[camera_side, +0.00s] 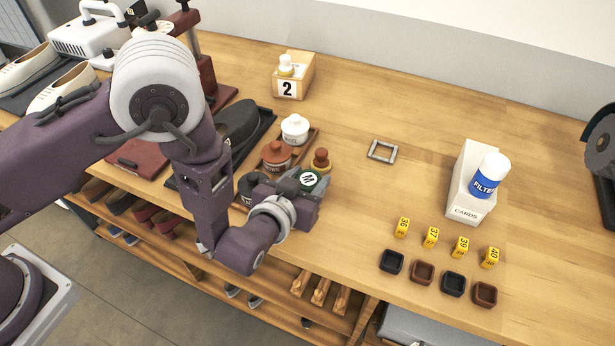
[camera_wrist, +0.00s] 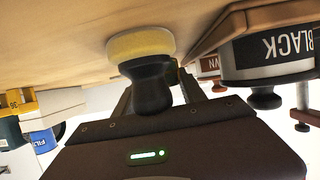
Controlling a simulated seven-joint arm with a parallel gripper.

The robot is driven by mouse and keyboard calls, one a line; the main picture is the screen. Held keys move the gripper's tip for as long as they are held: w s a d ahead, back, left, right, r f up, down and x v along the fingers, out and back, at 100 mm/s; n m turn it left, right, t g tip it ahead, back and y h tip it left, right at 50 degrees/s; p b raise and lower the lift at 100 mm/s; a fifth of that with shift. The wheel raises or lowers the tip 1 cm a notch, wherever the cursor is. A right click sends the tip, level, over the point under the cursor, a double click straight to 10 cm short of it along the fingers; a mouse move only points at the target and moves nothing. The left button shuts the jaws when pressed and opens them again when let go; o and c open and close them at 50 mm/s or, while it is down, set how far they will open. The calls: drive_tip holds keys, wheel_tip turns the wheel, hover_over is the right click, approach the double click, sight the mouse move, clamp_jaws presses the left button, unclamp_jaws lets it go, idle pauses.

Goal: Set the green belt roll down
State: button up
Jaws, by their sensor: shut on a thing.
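My gripper (camera_side: 307,184) is low over the table beside the polish pots. In the wrist view its fingers (camera_wrist: 158,95) are shut on a black-handled dauber (camera_wrist: 151,85), a dark knob with a round yellow pad. That view is upside down, so the pad points at the tabletop; I cannot tell whether it touches. In the side view a dark green disc with a white mark (camera_side: 309,180) shows between the fingers, and it may be the top of the held thing. I see no thing that is clearly a green belt roll.
White (camera_side: 295,129), brown (camera_side: 276,154) and black (camera_side: 247,188) pots stand left of my gripper. An orange-knobbed dauber (camera_side: 320,160) stands just behind. A grey square frame (camera_side: 382,151) lies to the right, with bare wood around it. Yellow number blocks (camera_side: 431,237) stand farther right.

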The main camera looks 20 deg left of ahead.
drive_tip(key=o, duration=1.5)
drive_tip(key=shift+s+a+f, duration=0.1)
drive_tip(key=shift+s+f, duration=0.05)
drive_tip(key=shift+f, duration=0.2)
drive_tip(key=shift+c, duration=0.2)
drive_tip(key=shift+r, duration=0.25)
drive_tip(key=v, duration=0.6)
drive_tip(key=r+v, duration=0.1)
drive_tip(key=v, duration=0.5)
drive_tip(key=w+r, duration=0.1)
drive_tip(key=w+r+n+g, duration=0.1)
drive_tip(key=r, duration=0.1)
drive_tip(key=r+g, duration=0.1)
drive_tip(key=shift+w+a+r+n+h, duration=0.15)
drive_tip(key=shift+w+r+n+h, duration=0.15)
drive_tip(key=shift+w+n+h, duration=0.1)
drive_tip(key=s+a+r+g+h, duration=0.1)
drive_tip(key=s+a+r+g, duration=0.15)
drive_tip(key=r, duration=0.45)
drive_tip(key=s+a+r+g+h, duration=0.1)
drive_tip(key=a+r+h, duration=0.1)
drive_tip(key=a+r, duration=0.3)
drive_tip(key=s+a+r+m+g+y, duration=0.1)
drive_tip(key=s+a+r+g+y, duration=0.1)
drive_tip(key=s+a, duration=1.2)
wheel_tip(320, 180, up, 2)
drive_tip(key=s+y, duration=0.1)
drive_tip(key=s, duration=0.1)
drive_tip(key=shift+s+a+m+y, duration=0.25)
drive_tip(key=shift+s+m+y, duration=0.15)
